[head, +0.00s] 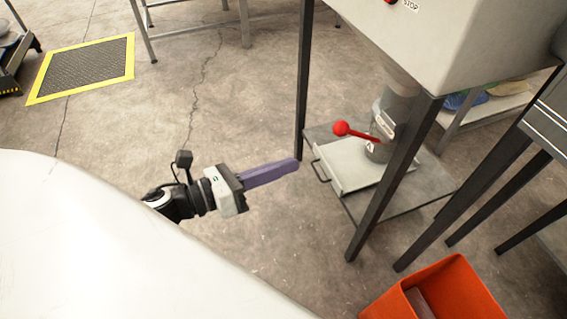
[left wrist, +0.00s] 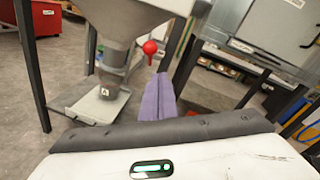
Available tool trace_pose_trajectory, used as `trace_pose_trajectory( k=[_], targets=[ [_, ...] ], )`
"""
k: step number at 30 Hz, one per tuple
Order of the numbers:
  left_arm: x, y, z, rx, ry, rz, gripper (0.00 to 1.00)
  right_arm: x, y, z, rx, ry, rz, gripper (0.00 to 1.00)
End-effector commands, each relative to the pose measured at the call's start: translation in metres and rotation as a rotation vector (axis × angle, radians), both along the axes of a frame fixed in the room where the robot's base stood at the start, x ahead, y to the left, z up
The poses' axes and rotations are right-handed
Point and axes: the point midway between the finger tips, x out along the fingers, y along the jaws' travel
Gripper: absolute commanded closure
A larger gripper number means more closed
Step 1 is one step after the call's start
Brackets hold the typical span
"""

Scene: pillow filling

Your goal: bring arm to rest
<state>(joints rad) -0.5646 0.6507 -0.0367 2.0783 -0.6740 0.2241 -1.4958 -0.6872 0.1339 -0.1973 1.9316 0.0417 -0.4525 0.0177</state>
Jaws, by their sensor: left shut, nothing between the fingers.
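My left gripper (head: 296,163) has long purple fingers that lie together, shut with nothing between them. In the head view it reaches out past the white surface of my own body, over the floor and pointing right, apart from the machine frame. The purple fingers also show in the left wrist view (left wrist: 160,78), pointing toward the machine. My right gripper is in neither view.
A grey hopper machine (head: 470,40) on dark legs stands at right, with a red-knobbed lever (head: 341,128) and a low tray (head: 345,168). An orange bin (head: 455,290) is at bottom right. A yellow-edged mat (head: 80,68) lies far left. The floor between is clear.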

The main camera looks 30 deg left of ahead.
Motion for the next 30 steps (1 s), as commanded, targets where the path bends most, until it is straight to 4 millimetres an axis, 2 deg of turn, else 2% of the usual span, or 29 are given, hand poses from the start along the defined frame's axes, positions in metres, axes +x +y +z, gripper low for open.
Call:
trace_pose_trajectory(
  k=[8, 11, 14, 17, 20, 21, 24, 27, 30],
  targets=[
    [0.000, 0.000, -0.001, -0.013, 0.010, 0.007, 1.00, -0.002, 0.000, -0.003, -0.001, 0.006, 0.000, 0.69],
    [0.000, 0.004, -0.011, -0.129, 0.088, 0.063, 1.00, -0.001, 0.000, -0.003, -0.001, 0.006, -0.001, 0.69],
    [-0.001, 0.013, -0.037, -0.408, 0.269, 0.199, 1.00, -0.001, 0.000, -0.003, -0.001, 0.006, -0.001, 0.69],
    [-0.012, 0.019, -0.081, -0.818, 0.517, 0.398, 1.00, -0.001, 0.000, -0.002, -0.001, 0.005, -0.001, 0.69],
    [-0.033, 0.014, -0.131, -1.262, 0.758, 0.621, 1.00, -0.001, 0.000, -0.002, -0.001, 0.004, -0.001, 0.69],
    [-0.044, 0.009, -0.150, -1.433, 0.844, 0.709, 1.00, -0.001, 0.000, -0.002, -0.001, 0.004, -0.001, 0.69],
    [-0.073, -0.012, -0.190, -1.805, 1.018, 0.918, 1.00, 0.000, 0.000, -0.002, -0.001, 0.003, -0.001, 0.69],
    [-0.097, -0.034, -0.216, -2.079, 1.133, 1.089, 1.00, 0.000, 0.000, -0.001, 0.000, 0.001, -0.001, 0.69],
    [-0.113, -0.050, -0.230, -2.244, 1.193, 1.202, 1.00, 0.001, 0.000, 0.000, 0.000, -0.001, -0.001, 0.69]
  ],
)
